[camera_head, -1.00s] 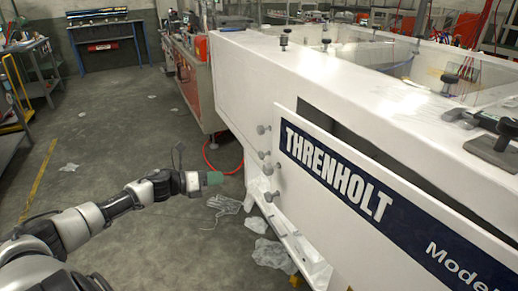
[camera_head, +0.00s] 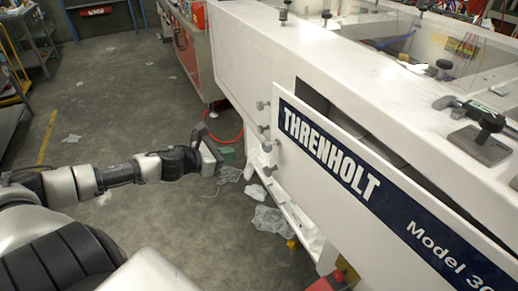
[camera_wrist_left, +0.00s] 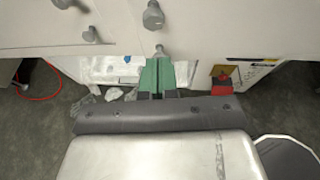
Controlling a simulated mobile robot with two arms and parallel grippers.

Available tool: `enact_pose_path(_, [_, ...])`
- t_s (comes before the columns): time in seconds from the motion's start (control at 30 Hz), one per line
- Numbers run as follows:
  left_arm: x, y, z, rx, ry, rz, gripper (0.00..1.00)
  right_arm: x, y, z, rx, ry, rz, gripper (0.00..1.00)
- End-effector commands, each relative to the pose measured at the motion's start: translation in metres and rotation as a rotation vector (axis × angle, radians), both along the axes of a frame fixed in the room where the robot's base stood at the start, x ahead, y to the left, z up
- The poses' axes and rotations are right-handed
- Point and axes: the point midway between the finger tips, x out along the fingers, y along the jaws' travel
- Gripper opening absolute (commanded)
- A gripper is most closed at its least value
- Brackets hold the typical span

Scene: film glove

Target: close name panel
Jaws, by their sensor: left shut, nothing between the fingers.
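The name panel (camera_head: 330,170) is a long white board with a dark blue band reading "THRENHOLT" and "Model 30". It leans out from the white machine, with a dark gap behind its upper edge. Several grey knobs (camera_head: 264,129) stick out near its left end. My left gripper (camera_head: 227,154) is left of the panel, apart from it, below the knob level in the picture. In the left wrist view its green fingers (camera_wrist_left: 157,76) are together and empty, under a grey knob (camera_wrist_left: 153,16) and the white panel face (camera_wrist_left: 230,30). My right gripper is not in view.
Crumpled clear plastic film (camera_head: 268,220) lies on the floor below the panel. A red hose (camera_head: 222,135) curls on the floor behind my left gripper. A red bench (camera_head: 190,55) stands at the back. The floor left of the machine is mostly clear.

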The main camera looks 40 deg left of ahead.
Motion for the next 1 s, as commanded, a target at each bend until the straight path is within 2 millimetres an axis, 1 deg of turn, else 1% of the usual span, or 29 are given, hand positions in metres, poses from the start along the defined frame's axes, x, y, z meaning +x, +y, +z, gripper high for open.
enact_pose_path(0.2, [0.016,-0.006,-0.003,0.002,-0.004,-0.001,0.00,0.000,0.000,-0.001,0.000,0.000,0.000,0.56])
enact_pose_path(0.5, [0.039,-0.016,-0.008,0.000,-0.004,-0.001,0.00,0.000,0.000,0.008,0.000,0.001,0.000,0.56])
enact_pose_path(0.7, [0.059,-0.024,-0.015,0.000,-0.004,-0.001,0.00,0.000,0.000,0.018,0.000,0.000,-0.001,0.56])
enact_pose_path(1.0, [0.087,-0.036,-0.016,-0.001,-0.001,-0.001,0.00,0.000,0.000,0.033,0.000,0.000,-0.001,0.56])
